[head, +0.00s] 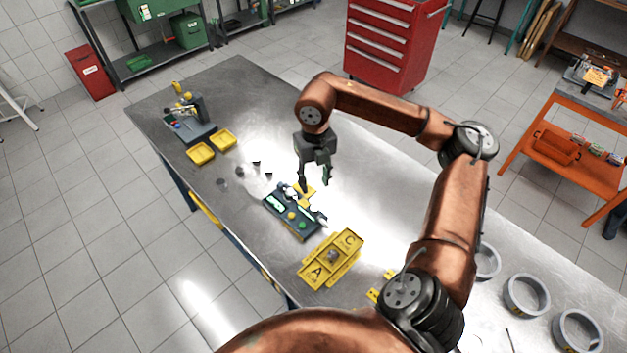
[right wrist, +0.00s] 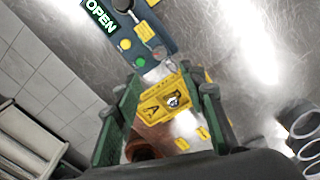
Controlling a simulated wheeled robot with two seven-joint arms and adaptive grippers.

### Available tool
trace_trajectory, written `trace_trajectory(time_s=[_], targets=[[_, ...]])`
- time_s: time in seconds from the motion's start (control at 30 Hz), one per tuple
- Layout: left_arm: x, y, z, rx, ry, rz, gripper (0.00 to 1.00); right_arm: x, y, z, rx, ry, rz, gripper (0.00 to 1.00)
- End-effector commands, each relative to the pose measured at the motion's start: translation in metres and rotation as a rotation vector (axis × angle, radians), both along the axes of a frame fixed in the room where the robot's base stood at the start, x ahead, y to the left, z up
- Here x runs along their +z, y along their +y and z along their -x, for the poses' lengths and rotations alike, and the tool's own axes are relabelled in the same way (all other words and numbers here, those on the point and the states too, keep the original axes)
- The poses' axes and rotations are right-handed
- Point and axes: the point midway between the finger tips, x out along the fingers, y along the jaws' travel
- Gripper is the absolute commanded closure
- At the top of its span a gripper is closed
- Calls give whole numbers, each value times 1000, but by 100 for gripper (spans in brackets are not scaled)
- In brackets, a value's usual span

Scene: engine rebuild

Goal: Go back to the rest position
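My right gripper (head: 315,184) hangs fingers-down above the steel workbench (head: 240,95), near the blue panel. Its fingers are spread, with nothing held between them; the right wrist view also shows the open fingers (right wrist: 158,84). The blue panel (head: 291,212) has yellow and green buttons and a display reading OPEN (right wrist: 101,17). A yellow tray (head: 317,272) marked A and C lies nearer to me, with a small grey metal part (head: 332,256) in its middle. The tray shows beyond the fingers in the right wrist view (right wrist: 154,113). My left gripper is not in view.
Two small yellow bins (head: 201,154) and a grey fixture (head: 190,116) stand at the bench's far left. Several grey rings (head: 524,295) lie at the right. A red drawer cabinet (head: 391,45) stands behind the bench, and an orange cart (head: 556,138) at the right.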

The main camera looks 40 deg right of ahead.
Motion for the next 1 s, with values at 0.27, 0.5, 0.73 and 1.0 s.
trace_trajectory(time_s=[0.27, 0.5, 0.73, 1.0], targets=[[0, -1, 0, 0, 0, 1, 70, -19, 0, 1, 0, 5, -1, 62], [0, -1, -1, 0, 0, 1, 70, -63, 1, 1, 1, 5, -1, 62], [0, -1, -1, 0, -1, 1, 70, -102, 1, 1, 1, 4, -1, 62], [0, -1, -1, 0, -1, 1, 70, -121, 0, 0, 10, 1, -1, 62]])
